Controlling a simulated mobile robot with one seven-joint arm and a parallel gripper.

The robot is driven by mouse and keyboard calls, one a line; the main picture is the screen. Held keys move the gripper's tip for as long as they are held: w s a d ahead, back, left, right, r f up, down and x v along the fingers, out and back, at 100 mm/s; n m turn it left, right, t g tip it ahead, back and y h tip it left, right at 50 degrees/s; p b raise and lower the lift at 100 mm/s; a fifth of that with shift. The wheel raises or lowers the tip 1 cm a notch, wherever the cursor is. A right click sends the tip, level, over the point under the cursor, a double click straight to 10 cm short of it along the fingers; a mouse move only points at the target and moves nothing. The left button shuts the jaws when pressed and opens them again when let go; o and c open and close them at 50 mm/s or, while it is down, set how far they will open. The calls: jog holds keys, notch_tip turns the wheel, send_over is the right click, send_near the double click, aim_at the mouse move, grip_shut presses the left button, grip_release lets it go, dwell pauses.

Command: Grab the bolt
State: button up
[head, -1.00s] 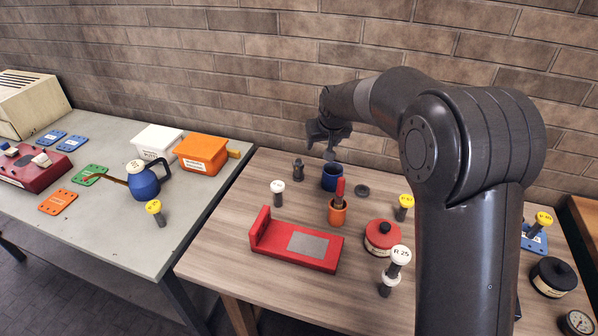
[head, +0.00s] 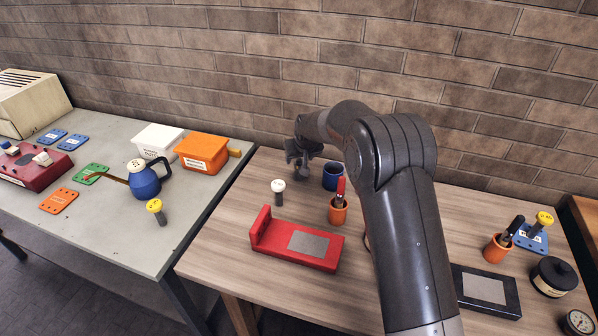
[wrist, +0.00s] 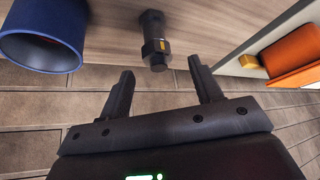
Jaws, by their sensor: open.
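The dark bolt (wrist: 152,38) with a small yellow mark shows in the wrist view. It stands on the wooden table, just beyond the fingertips and roughly between their lines, with no finger visibly touching it. My gripper (wrist: 161,66) is open and empty. In the head view my gripper (head: 301,158) is low over the far left part of the table, left of the blue cup (head: 332,177). There it covers the spot of the dark bolt, so the bolt cannot be made out.
The blue cup (wrist: 40,38) is close on the left in the wrist view. A white-topped bolt (head: 278,190), a red stand (head: 300,245) and an orange cup (head: 338,211) are nearer the front. The grey table (head: 112,215) with an orange box (head: 203,155) lies left across a gap.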

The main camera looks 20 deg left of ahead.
aim_at(300, 160)
jog(key=shift+x, duration=2.2)
jog(key=shift+d, duration=0.1)
jog(key=shift+c, duration=0.3)
jog(key=shift+w, duration=0.1)
grip_shut()
